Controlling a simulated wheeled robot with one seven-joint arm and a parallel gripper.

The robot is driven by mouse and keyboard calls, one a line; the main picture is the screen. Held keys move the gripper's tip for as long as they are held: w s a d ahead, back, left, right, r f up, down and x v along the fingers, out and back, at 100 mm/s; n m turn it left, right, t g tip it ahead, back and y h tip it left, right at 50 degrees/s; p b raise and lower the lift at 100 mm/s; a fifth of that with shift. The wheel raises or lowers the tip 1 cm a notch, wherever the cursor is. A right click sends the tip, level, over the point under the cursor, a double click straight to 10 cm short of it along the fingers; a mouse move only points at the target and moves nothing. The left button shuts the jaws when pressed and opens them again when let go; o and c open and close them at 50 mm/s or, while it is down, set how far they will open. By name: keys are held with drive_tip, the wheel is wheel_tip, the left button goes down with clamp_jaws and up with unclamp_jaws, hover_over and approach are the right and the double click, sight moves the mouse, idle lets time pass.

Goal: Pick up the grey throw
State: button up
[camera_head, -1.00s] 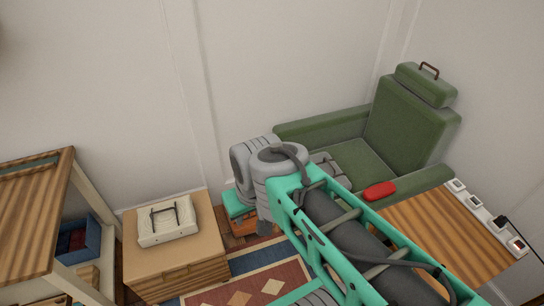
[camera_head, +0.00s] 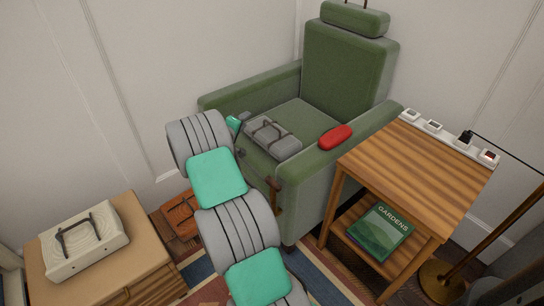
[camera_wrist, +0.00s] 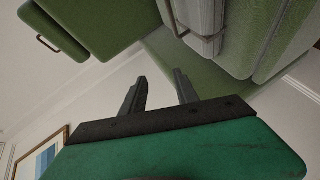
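The grey throw (camera_head: 272,138) is a folded grey bundle with a darker handle-like strap on top. It lies on the seat of the green armchair (camera_head: 348,75). In the wrist view the throw (camera_wrist: 204,28) shows at the top, beyond my fingertips and apart from them. My gripper (camera_wrist: 160,82) is open, its two dark fingers spread with nothing between them. In the head view my arm comes up from the bottom to the left of the seat, and its links hide most of the gripper.
A wooden side table (camera_head: 420,175) with a power strip (camera_head: 433,125) and a green book (camera_head: 380,232) stands right. A low cabinet (camera_head: 105,270) with a cream handled object (camera_head: 84,240) stands left. A lamp base (camera_head: 440,283) is bottom right.

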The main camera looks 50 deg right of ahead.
sight(270, 135)
drive_tip(key=s+d+f+n+h+b, duration=0.1)
drive_tip(key=d+f, duration=0.1)
drive_tip(key=f, duration=0.1)
drive_tip(key=s+d+f+n+h+b, duration=0.1)
drive_tip(key=d+f, duration=0.1)
drive_tip(key=f, duration=0.2)
drive_tip(key=s+d+f+h+b, duration=0.1)
drive_tip(key=d+f, duration=0.1)
drive_tip(key=f, duration=0.2)
drive_tip(key=shift+s+d+n, duration=0.15)
drive_tip(key=shift+s+n, duration=0.15)
drive_tip(key=shift+n, duration=0.1)
drive_tip(key=shift+d+f, duration=0.1)
drive_tip(key=shift+d, duration=0.2)
drive_tip(key=b+x, duration=0.2)
drive_tip(key=x, duration=0.5)
drive_tip(key=shift+b, duration=0.35)
drive_tip(key=shift+c, duration=0.6)
clamp_jaws()
drive_tip(key=shift+r, duration=0.2)
